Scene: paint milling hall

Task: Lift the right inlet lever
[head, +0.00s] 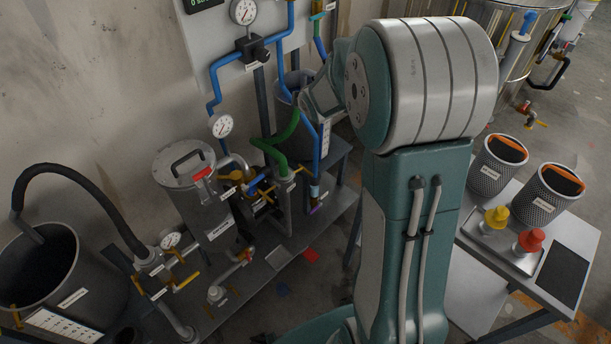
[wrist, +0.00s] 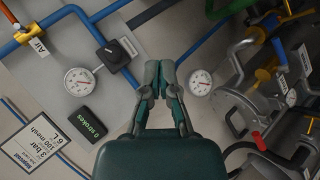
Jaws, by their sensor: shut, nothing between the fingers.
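Several yellow valve levers show in the head view. One group (head: 268,196) is beside the grey lidded vessel (head: 205,215), and another lever (head: 187,281) is lower left near the open grey tub. I cannot tell which is the right inlet lever, as the labels are too small to read. The wrist view shows a yellow-orange lever (wrist: 262,75) at right among pipes and an orange valve handle (wrist: 22,37) by the "Air" label at upper left. My gripper (wrist: 160,68) is shut and empty in front of the grey panel, apart from these levers. In the head view my arm hides its fingers.
The open tub (head: 75,265) has a black hose. A side table (head: 480,270) at right holds two mesh baskets (head: 498,165) and yellow and red knobs.

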